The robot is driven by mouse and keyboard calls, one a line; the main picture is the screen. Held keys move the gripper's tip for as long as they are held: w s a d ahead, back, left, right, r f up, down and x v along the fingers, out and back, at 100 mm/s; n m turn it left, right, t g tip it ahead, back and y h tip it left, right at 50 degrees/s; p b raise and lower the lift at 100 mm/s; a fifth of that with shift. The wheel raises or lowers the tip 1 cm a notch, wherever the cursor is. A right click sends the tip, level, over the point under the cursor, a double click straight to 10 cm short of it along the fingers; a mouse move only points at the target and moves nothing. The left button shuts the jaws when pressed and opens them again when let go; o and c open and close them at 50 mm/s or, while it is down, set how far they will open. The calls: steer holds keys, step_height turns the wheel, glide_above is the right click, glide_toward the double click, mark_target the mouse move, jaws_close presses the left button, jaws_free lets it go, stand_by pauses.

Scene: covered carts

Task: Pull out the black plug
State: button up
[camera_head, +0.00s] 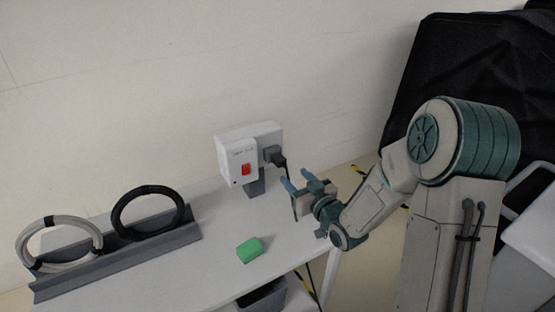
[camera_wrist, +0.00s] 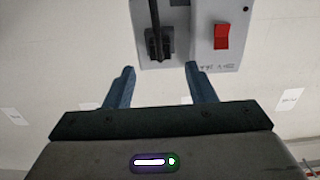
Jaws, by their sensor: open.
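The black plug (camera_head: 279,160) sits in the right side of a white socket box (camera_head: 236,163) with a red switch, and its cable hangs down from it. In the wrist view the plug (camera_wrist: 160,46) is at the top, left of the red switch (camera_wrist: 222,36) on the box (camera_wrist: 206,66), with its cable running up out of the picture. My gripper (camera_head: 289,179) is open and empty, just below and to the right of the plug. In the wrist view its two blue fingertips (camera_wrist: 160,68) stand apart, with the plug between them in line but beyond the tips.
The box stands on a grey post on a white table (camera_head: 202,250). A green block (camera_head: 250,250) lies in front. A grey rack (camera_head: 120,262) holds a black cable coil (camera_head: 150,232) and a grey coil (camera_head: 60,264) at left. A black cover (camera_head: 455,70) is at right.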

mark_target(283, 164)
steer(key=shift+w+a+r, duration=0.1)
stand_by(0.3)
steer(key=x, duration=0.7)
steer(key=shift+a+f, duration=0.1)
steer(key=shift+f, duration=0.1)
steer(key=shift+x, duration=0.85)
steer(key=shift+r+b, duration=0.1)
steer(key=shift+b, duration=1.05)
jaws_close()
